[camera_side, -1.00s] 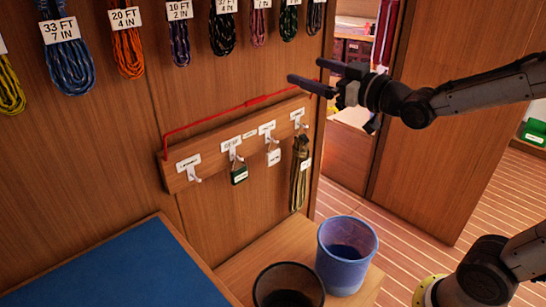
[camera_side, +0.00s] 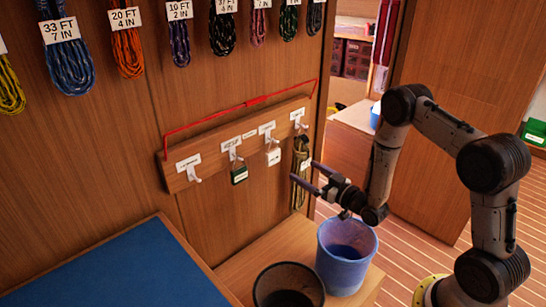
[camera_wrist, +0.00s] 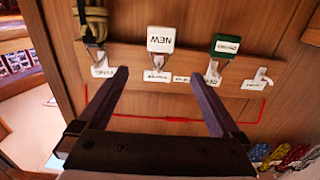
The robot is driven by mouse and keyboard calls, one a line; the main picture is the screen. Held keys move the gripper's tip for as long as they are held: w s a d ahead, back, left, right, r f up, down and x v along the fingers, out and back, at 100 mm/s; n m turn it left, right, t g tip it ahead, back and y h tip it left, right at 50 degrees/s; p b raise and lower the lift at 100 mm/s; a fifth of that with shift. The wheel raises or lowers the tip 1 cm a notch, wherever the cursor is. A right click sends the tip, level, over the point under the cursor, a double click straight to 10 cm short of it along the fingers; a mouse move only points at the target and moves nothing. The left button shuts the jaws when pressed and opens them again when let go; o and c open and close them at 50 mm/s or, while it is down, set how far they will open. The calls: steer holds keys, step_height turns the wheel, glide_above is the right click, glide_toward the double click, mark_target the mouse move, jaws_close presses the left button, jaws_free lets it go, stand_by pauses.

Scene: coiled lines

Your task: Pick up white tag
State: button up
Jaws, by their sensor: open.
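The white tag (camera_side: 273,156) hangs from the third hook from the left on the wooden hook board (camera_side: 180,183). My gripper (camera_side: 303,171) is open and empty, pointing at the wall, to the right of and slightly below the tag in the side view. In the wrist view my gripper (camera_wrist: 154,74) has the tag ahead of it, roughly centred between the two fingers' lines. The fingers do not appear to touch it.
A green tag (camera_side: 239,174) hangs one hook left, and a tan rope coil (camera_side: 301,160) hangs one hook right. A thin red bar (camera_side: 235,109) runs above the board. A blue bin (camera_side: 346,262) and a black bin (camera_side: 288,265) stand below. Coiled lines (camera_side: 66,60) hang higher.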

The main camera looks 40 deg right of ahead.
glide_toward(275, 153)
steer(key=w, duration=0.3)
steer(key=shift+w+f, duration=0.15)
steer(key=shift+w, duration=2.65)
steer(key=c, duration=1.4)
steer(key=shift+r, duration=0.65)
steer(key=shift+s+r, duration=0.15)
steer(key=shift+s, duration=0.25)
steer(key=s, duration=1.7)
steer(key=shift+s, duration=0.15)
